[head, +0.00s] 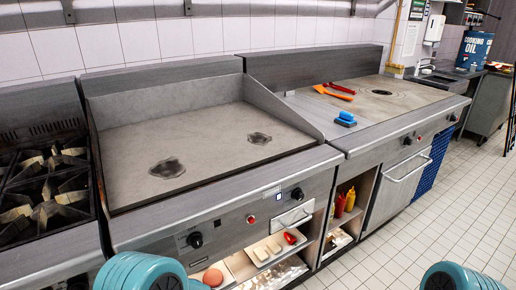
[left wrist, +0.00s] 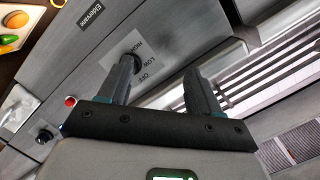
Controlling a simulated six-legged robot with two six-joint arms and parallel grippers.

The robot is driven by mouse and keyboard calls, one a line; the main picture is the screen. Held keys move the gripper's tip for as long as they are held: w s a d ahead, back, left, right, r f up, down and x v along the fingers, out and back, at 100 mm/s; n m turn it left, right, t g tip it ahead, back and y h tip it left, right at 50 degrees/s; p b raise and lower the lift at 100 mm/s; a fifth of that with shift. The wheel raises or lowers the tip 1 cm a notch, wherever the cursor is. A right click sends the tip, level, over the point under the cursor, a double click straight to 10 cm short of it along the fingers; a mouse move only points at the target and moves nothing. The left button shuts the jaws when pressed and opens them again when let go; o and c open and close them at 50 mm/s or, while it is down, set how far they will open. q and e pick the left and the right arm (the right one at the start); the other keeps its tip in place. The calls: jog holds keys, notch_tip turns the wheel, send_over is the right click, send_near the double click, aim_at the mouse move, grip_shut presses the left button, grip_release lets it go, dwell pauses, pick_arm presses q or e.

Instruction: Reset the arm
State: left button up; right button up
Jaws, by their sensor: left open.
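My left gripper (left wrist: 161,68) shows in the left wrist view with its two dark fingers apart and nothing between them. It is in front of a grey appliance panel (left wrist: 190,35) with a dark knob and the words HIGH, LOW and OFF. I cannot tell whether the fingers touch the panel. In the head view, a teal part of my left arm (head: 140,272) shows at the bottom left and a teal part of my right arm (head: 460,277) at the bottom right. Neither gripper's fingers show in that view.
A griddle (head: 215,135) with two dark patches stands ahead, beside a burner stove (head: 45,190). A blue sponge (head: 346,118) and orange spatula (head: 333,92) lie on the right-hand counter. Shelves below hold food and sauce bottles (head: 345,200). Tiled floor (head: 450,200) at right is clear.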

pick_arm(q)
jog(key=s+a+f+g+h+p, duration=0.4)
jog(key=s+a+f+h, duration=0.15)
jog(key=f, duration=0.35)
jog(key=s+d+f+n+g+h, duration=0.1)
jog(key=s+d+g+h, duration=0.3)
jog(key=s, duration=0.4)
jog(key=s+d+f+n+g+h, duration=0.2)
jog(key=s+d+f+g+h, duration=0.1)
jog(key=s+d, duration=0.4)
jog(key=shift+s+d+f+n+g+h, duration=0.3)
jog(key=shift+s+g+h, duration=0.2)
jog(key=shift+s+h, duration=0.45)
pick_arm(e)
notch_tip(320, 180, up, 6)
jog(key=shift+f, duration=0.1)
pick_arm(q)
jog(key=shift+w+f, duration=0.1)
